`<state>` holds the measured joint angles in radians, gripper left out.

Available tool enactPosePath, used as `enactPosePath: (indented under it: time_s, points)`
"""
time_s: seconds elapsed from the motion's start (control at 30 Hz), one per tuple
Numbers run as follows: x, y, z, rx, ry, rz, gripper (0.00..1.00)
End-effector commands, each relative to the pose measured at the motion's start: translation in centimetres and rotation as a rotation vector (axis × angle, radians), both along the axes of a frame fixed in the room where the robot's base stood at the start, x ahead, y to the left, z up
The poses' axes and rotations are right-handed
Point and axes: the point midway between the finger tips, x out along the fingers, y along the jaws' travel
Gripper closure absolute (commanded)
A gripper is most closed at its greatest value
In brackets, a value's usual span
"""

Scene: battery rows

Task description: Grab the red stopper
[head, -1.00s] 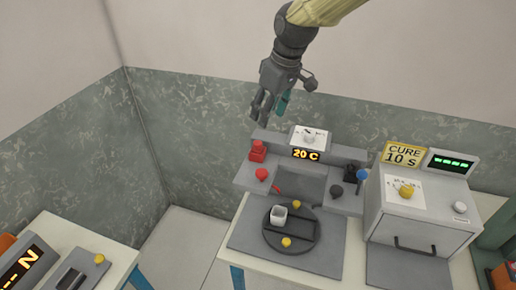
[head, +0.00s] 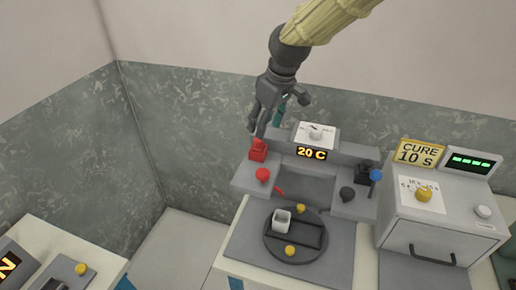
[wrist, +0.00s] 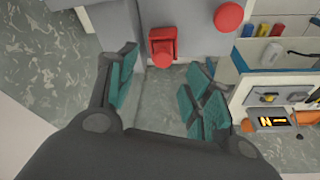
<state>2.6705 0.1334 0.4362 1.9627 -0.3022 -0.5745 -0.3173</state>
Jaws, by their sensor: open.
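The red stopper (head: 258,149), a small red piece with a blocky base, sits on the left end of the grey machine (head: 243,183). In the wrist view the stopper (wrist: 163,47) lies just beyond the fingertips, roughly centred between them. My gripper (head: 267,120) is open and empty, pointing down just above the stopper and close to it in the head view. In the wrist view its teal-padded fingers (wrist: 163,88) are spread wide, with no contact on the stopper visible.
A round red knob (head: 262,174) is near the stopper, in front of it. A dial box (head: 316,134) and a 20 C display (head: 311,153) stand to the right. The CURE box (head: 436,214) stands farther right.

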Motion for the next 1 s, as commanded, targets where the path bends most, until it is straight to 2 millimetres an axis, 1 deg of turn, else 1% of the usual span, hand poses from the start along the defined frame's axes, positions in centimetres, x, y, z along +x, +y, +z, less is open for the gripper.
enactPosePath:
  time_s: [0.1,0.33,0.6,0.7,0.83,1.0]
  points:
    - [0.2,0.2,-1.0,0.001,0.001,0.000,0.49]
    - [0.3,0.6,-2.0,-0.001,0.002,0.002,0.49]
    - [0.7,1.4,-5.0,-0.001,0.002,0.002,0.49]
    - [0.8,1.6,-5.8,-0.001,0.000,0.002,0.49]
    - [0.9,1.6,-6.3,0.000,-0.001,0.002,0.49]
    - [0.9,1.7,-6.3,0.000,-0.001,0.002,0.49]
